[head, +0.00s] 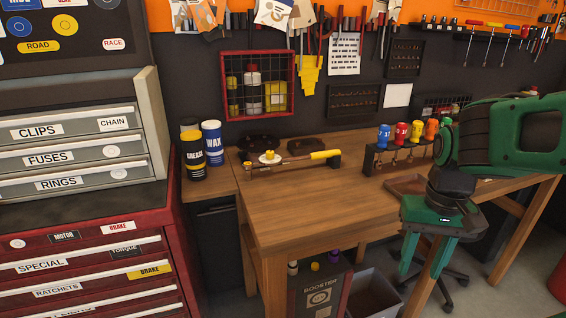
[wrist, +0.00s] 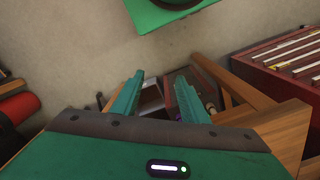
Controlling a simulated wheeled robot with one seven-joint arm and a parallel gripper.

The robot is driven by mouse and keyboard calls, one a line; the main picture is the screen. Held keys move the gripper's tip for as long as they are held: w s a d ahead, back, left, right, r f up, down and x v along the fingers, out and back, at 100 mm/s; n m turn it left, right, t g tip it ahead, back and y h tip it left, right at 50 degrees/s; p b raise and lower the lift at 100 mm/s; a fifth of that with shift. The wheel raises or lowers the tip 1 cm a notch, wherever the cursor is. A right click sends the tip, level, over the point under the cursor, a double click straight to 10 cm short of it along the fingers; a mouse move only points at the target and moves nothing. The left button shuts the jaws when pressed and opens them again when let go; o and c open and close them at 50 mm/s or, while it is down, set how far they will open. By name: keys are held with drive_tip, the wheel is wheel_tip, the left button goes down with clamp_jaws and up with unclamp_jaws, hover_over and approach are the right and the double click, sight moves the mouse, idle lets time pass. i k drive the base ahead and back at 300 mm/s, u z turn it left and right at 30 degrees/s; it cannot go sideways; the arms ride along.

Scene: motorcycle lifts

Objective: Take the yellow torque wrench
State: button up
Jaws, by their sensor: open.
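A rack (head: 372,160) on the workbench holds several short numbered tools with blue, red, orange and yellow handles. A longer tool with a yellow grip (head: 325,154) lies across the bench on small black supports. I cannot tell for sure which of these is the torque wrench. My gripper (head: 422,270) is open and empty, pointing down in front of the bench's right part, apart from both tools. In the wrist view its fingers (wrist: 160,82) have nothing between them; neither yellow tool is recognisable there.
The wooden workbench (head: 310,205) has a bare front area. Grease and wax cans (head: 213,144) stand at its left. A red tool cabinet (head: 80,240) is at the left. A grey bin (head: 373,295) and a booster box (head: 318,290) stand below the bench.

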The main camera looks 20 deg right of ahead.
sight(263, 162)
drive_tip(key=k, duration=1.2)
drive_tip(key=z, duration=0.45)
drive_tip(key=i, duration=1.65)
drive_tip(key=z, duration=0.1)
